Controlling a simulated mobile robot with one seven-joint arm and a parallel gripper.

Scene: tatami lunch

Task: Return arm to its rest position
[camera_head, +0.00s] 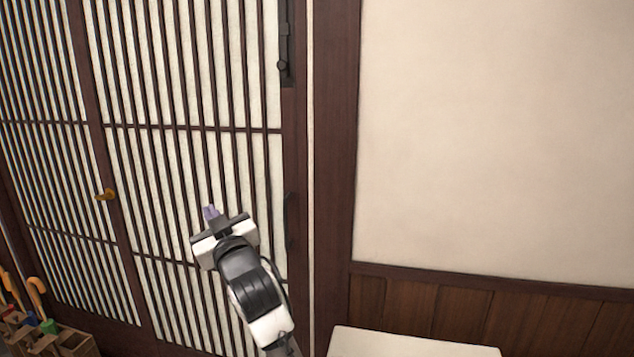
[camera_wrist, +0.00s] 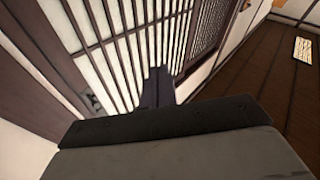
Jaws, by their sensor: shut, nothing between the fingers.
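My gripper (camera_head: 211,213) is in the lower middle of the head view, at the end of my white and black arm, in front of the slatted sliding door (camera_head: 165,160). Its purple-grey fingers are together with nothing between them. In the wrist view the dark fingers of my gripper (camera_wrist: 158,85) also show shut and empty, beyond the wide grey gripper body. I cannot tell how far the fingertips are from the door slats.
A brass knob (camera_head: 106,194) is on the door's left part and a dark handle (camera_head: 290,222) on its right edge. A wooden stand (camera_head: 70,343) with umbrellas is at lower left. A white surface (camera_head: 405,345) is at lower right. Dark wooden floor (camera_wrist: 250,75) shows in the wrist view.

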